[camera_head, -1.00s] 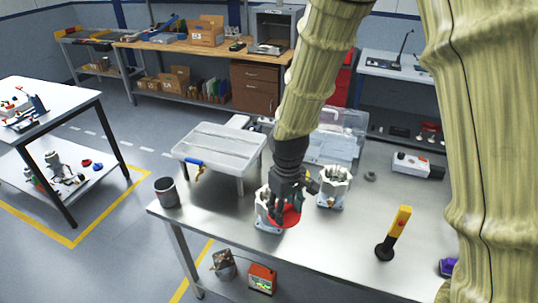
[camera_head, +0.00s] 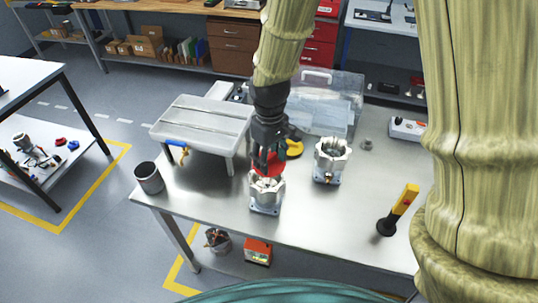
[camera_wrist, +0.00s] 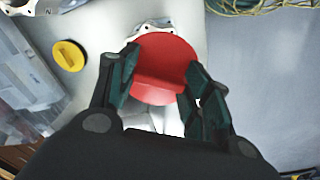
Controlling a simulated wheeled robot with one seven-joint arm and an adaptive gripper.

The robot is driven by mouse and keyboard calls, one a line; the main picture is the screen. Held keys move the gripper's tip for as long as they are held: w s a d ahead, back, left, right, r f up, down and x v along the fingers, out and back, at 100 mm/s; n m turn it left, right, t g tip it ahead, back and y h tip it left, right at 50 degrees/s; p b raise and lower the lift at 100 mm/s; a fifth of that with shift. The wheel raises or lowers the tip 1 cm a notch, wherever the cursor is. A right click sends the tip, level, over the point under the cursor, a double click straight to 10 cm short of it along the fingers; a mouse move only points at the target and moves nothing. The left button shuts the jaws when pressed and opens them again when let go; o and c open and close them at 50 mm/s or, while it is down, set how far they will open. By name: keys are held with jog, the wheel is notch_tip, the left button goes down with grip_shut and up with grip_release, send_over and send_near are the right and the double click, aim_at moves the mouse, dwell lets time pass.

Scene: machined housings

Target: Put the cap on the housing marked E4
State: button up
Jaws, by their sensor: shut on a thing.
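My gripper (camera_head: 267,155) is shut on a red cap (camera_head: 270,166), a round disc with a raised grip bar. The cap also fills the middle of the wrist view (camera_wrist: 160,88). In the head view the cap is just above the rear of the nearer silver housing (camera_head: 266,197); I cannot tell whether they touch. A second open silver housing (camera_head: 329,163) stands to the right and farther back. No E4 mark is readable on either housing. A yellow cap (camera_head: 296,149) lies on the table behind the gripper; it also shows in the wrist view (camera_wrist: 69,56).
The metal table (camera_head: 310,220) also holds a grey raised tray (camera_head: 200,118), a dark cup (camera_head: 149,178), a clear lidded case (camera_head: 335,100) and a yellow-and-black upright tool (camera_head: 400,205). The table's front middle is clear.

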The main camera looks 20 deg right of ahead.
jog(key=w+f, duration=0.2)
jog(key=shift+w, duration=0.35)
jog(key=shift+s+f, duration=0.25)
jog(key=shift+s, duration=0.55)
jog(key=shift+f+b, duration=0.2)
jog(key=shift+b, duration=0.1)
jog(key=shift+w+a+f, duration=0.1)
jog(key=shift+w+f, duration=0.4)
jog(key=shift+f, duration=0.45)
jog(key=shift+s+f+b, duration=0.25)
jog(key=shift+f+b, duration=0.6)
jog(key=shift+f, duration=0.45)
jog(key=shift+w, duration=0.1)
jog(key=o, duration=1.2)
